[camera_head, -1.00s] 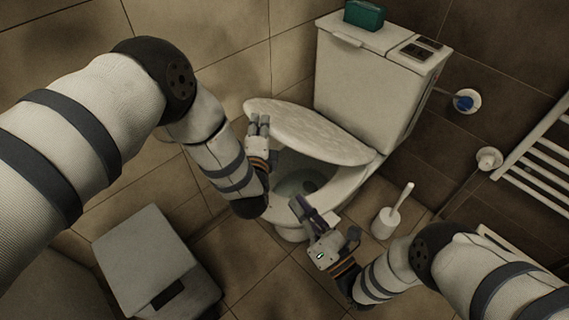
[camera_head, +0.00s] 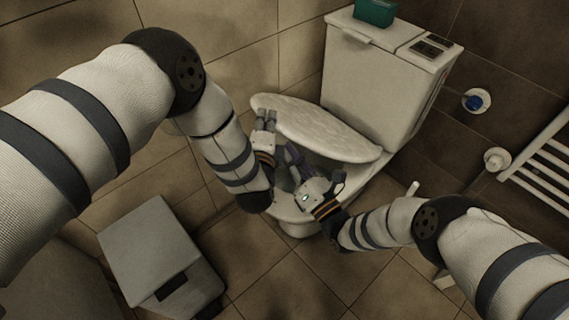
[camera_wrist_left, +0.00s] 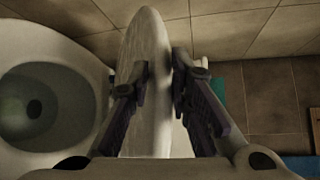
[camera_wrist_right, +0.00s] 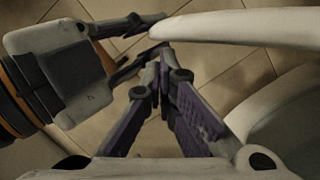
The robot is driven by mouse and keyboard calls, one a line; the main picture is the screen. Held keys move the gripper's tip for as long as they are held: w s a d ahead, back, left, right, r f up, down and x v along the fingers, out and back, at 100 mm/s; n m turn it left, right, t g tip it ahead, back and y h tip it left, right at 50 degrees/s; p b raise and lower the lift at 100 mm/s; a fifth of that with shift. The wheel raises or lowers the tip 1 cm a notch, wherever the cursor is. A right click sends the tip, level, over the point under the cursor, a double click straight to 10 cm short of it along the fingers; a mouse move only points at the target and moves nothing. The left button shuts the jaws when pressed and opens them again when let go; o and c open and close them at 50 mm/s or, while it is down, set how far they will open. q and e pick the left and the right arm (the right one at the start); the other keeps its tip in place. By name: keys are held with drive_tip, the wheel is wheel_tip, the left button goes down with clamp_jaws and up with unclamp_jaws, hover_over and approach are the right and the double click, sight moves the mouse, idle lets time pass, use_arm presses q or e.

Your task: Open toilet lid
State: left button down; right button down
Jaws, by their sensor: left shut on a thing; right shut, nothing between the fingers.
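The toilet lid (camera_head: 318,128) is white and tilted partly up, with the open bowl showing beneath it. In the left wrist view the lid (camera_wrist_left: 150,75) stands edge-on between my left gripper's fingers, beside the toilet bowl (camera_wrist_left: 45,105). My left gripper (camera_head: 266,118) is shut on the lid's edge at its left end. My right gripper (camera_head: 290,155) is shut and empty, under the lid over the front of the bowl. In the right wrist view its fingertips (camera_wrist_right: 160,62) meet just below the lid edge (camera_wrist_right: 235,27), close to the left gripper; I cannot tell whether they touch anything.
The cistern (camera_head: 378,80) stands behind the lid with a green box (camera_head: 375,12) on top. A grey bin (camera_head: 158,258) stands on the floor at left. A towel rail (camera_head: 545,165) and a blue-and-white wall holder (camera_head: 476,101) are at right.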

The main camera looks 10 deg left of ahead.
use_arm(q)
drive_tip(key=shift+d+f, duration=0.1)
drive_tip(key=shift+d, duration=0.15)
